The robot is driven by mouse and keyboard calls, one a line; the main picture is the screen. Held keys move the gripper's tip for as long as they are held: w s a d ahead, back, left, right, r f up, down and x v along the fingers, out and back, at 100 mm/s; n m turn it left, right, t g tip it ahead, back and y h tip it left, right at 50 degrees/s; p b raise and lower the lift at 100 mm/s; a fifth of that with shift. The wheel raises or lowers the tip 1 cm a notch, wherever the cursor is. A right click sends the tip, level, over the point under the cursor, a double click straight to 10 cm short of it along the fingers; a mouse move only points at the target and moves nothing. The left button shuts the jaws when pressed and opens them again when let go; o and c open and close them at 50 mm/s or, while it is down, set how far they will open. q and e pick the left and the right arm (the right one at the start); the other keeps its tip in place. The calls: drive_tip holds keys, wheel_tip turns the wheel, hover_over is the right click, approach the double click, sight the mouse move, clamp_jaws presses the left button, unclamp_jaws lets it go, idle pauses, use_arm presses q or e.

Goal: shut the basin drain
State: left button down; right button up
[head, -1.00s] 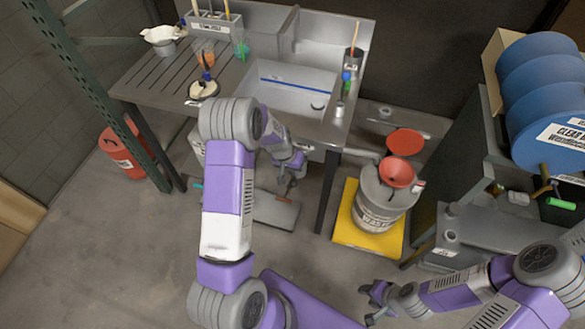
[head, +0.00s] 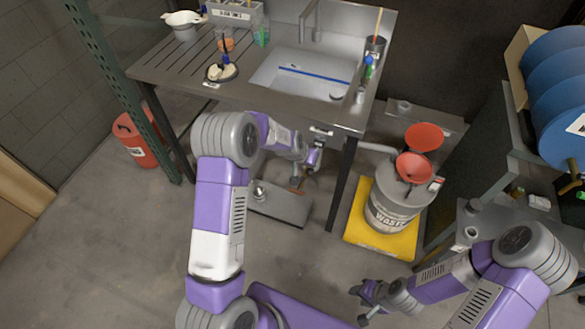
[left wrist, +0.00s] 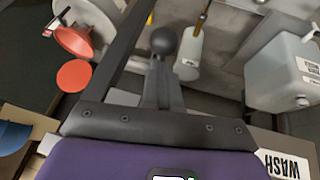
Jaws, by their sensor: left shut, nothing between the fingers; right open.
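The grey sink basin (head: 300,85) is set in the metal bench at the top of the head view. Its dark round drain (head: 337,97) shows near the front right corner; whether it is open or shut is unclear. My left gripper (head: 306,172) is under the bench front, below the basin, partly hidden by its own wrist. A small brown piece (head: 297,189) shows just below it; contact is unclear. In the left wrist view my dark fingers (left wrist: 163,85) are together, with a dark ball (left wrist: 164,41) at their far end. My right gripper (head: 363,302) is open and empty over the floor.
A waste can (head: 388,208) with red funnels (head: 415,167) stands on a yellow base (head: 372,238) right of the bench leg (head: 342,185). A grey slab (head: 280,208) lies on the floor below my left gripper. A white container (left wrist: 282,72) shows in the wrist view.

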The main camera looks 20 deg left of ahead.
use_arm(q)
drive_tip(key=shift+s+b+x, duration=0.2)
drive_tip(key=shift+b+x, duration=0.75)
drive_tip(key=shift+x, duration=0.45)
drive_tip(key=shift+w+a+f+b, duration=0.1)
drive_tip(key=shift+w+f+b, duration=0.2)
drive_tip(key=shift+f+b, duration=0.2)
drive_tip(key=shift+w+a+f+b, duration=0.1)
drive_tip(key=shift+w+f+b, duration=0.25)
drive_tip(key=shift+f, duration=0.15)
drive_tip(key=s+a+r+p, duration=0.1)
drive_tip(key=s+r, duration=0.1)
drive_tip(key=s, duration=0.4)
drive_tip(key=s+a+r+p, duration=0.1)
drive_tip(key=s+r, duration=0.1)
drive_tip(key=s, duration=0.5)
drive_tip(key=shift+r, duration=0.35)
